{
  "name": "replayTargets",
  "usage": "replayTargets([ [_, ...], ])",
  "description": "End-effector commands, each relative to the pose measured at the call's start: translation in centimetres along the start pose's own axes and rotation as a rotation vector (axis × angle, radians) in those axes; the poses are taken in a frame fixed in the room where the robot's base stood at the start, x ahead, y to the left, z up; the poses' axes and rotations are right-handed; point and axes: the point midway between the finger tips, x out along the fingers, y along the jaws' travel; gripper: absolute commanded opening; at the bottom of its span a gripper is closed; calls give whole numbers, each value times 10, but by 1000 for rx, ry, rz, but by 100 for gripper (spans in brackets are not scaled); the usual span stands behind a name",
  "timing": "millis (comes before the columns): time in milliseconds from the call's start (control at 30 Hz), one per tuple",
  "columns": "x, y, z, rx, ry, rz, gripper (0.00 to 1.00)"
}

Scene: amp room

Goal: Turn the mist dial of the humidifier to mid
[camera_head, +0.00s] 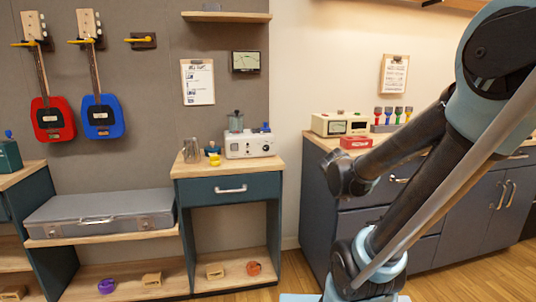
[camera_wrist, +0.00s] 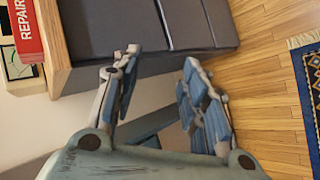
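A white boxy appliance with a dark see-through tank on top (camera_head: 249,143) stands on the small wood-topped cabinet at the middle of the head view. It looks like the humidifier. Small round controls show on its front, but I cannot tell which is the mist dial or where it points. My gripper (camera_wrist: 160,60) shows in the wrist view with its two fingers spread apart and nothing between them. The humidifier is not in the wrist view. In the head view my arm is at the right, well apart from the humidifier, and I cannot make out the fingers there.
A metal cup (camera_head: 191,150) and a yellow item (camera_head: 214,159) stand left of the humidifier. A cream device with a screen (camera_head: 340,124) and a red box (camera_head: 356,142) sit on the right counter. A grey case (camera_head: 100,214) lies on the left shelf. A blue rug (camera_wrist: 310,75) lies on the floor.

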Motion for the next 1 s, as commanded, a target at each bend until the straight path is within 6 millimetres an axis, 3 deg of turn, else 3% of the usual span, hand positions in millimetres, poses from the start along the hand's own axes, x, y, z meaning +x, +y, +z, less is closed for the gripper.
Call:
replayTargets([
  [200,15,45,-55,-382,50,219,40],
  [500,15,78,-146,-918,69,535,40],
  [800,-1,68,-242,-1439,28,869,40],
  [1000,-12,48,-287,-1686,-19,1042,40],
])
